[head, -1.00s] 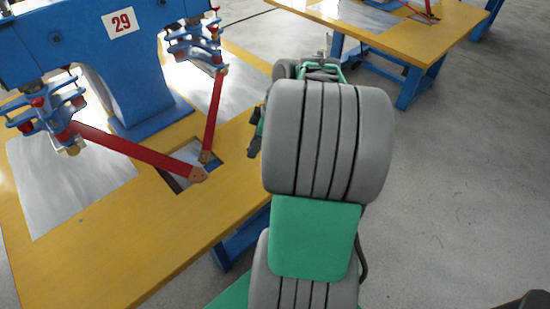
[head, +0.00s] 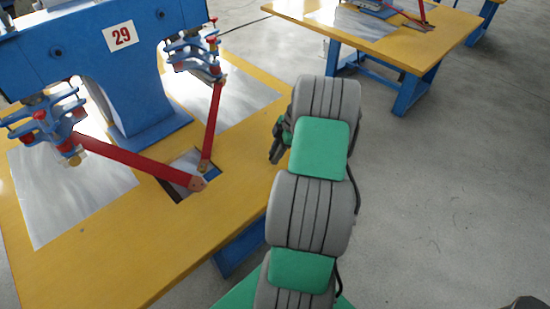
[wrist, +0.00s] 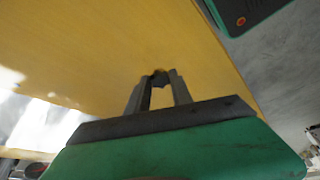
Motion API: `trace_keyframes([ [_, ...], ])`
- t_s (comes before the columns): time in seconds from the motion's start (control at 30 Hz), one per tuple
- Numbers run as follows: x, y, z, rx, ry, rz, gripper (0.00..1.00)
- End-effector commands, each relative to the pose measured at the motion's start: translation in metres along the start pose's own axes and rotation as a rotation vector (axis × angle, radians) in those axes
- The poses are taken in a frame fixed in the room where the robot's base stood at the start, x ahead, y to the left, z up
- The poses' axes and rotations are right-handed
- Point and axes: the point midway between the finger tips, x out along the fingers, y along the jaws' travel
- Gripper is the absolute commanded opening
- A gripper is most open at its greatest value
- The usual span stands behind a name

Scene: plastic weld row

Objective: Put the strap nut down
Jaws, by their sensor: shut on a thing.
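My gripper (wrist: 160,80) shows in the wrist view with its two grey fingers nearly together at the tips. A small dark piece, the strap nut (wrist: 159,73), sits between the tips; its shape is too small to make out. The yellow tabletop (wrist: 110,40) lies beyond the fingertips; I cannot tell how far off it is. In the head view my gripper (head: 276,152) is partly hidden behind my arm, at the right edge of the yellow table (head: 130,258). The nut cannot be made out there.
A blue welding machine (head: 90,45) marked 29 stands on the table, with two red arms (head: 140,160) reaching to a dark rectangular opening (head: 180,190). Grey metal sheets (head: 65,195) lie beside it. A second yellow table (head: 420,40) stands behind.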

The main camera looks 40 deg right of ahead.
Motion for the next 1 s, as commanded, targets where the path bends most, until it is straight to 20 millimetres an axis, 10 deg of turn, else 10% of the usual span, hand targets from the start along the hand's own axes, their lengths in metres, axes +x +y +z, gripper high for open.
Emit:
trace_keyframes([
  [0.57,0.037,0.004,0.015,0.0,0.0,0.0,0.0],
  [0.6,0.036,0.004,0.014,0.0,0.0,0.0,0.29],
  [1.0,0.035,0.004,0.014,0.0,0.0,0.0,0.48],
])
